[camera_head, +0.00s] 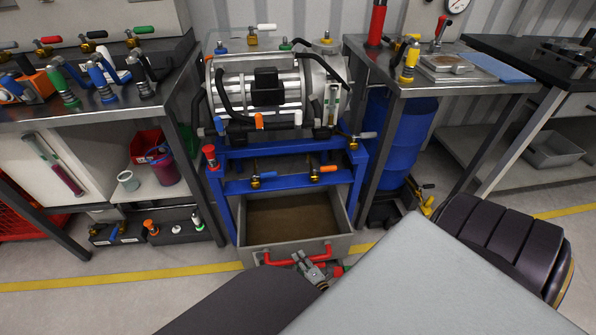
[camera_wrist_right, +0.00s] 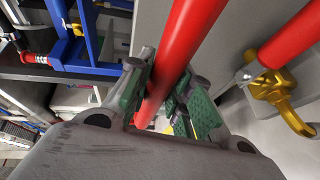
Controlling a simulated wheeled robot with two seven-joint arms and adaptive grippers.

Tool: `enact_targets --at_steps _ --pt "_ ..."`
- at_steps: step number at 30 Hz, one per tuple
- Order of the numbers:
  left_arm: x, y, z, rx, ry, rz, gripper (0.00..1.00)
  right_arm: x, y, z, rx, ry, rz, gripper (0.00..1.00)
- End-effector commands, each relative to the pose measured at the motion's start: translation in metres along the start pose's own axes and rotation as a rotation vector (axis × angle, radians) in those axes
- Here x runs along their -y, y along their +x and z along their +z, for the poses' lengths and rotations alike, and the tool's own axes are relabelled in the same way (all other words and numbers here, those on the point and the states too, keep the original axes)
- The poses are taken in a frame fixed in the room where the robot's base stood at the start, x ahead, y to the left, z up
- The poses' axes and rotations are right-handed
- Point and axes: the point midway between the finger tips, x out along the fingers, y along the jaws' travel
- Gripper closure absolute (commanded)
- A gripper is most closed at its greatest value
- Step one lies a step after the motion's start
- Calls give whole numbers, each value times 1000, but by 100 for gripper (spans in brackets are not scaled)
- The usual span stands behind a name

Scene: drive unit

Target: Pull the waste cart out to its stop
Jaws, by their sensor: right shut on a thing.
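The waste cart (camera_head: 265,250) is a grey open-topped bin under the blue frame (camera_head: 295,181). It stands partly out of the frame, and its brown inside shows. Its red bar handle (camera_head: 328,252) runs across the front and also fills the middle of the right wrist view (camera_wrist_right: 193,35). My right gripper (camera_head: 308,262) is shut on this handle. In the right wrist view its green-padded fingers (camera_wrist_right: 165,97) lie on both sides of the red bar. My left gripper is not in view.
A drive unit with a silver drum (camera_head: 255,88) sits on the blue frame. Workbenches stand on both sides, with a blue barrel (camera_head: 400,135) at right. A brass valve with a red grip (camera_wrist_right: 272,90) is close beside my right gripper. Floor with a yellow line (camera_head: 120,279) lies in front.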

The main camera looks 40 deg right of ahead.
Motion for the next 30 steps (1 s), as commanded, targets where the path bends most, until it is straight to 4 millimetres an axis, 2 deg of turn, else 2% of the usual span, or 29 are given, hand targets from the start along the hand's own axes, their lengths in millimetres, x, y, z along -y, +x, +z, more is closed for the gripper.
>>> enact_targets --at_steps 4,17,18,22,30 --pt "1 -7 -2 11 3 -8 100 3 -12 -5 -1 0 -3 100" --pt "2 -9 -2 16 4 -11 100 6 -17 -8 -3 0 -4 100" --pt "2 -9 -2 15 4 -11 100 6 -18 -8 -3 0 -4 75" --pt "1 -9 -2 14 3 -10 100 6 -16 -8 -2 0 -3 58" --pt "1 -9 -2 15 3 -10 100 4 -14 -6 -1 -1 0 57"
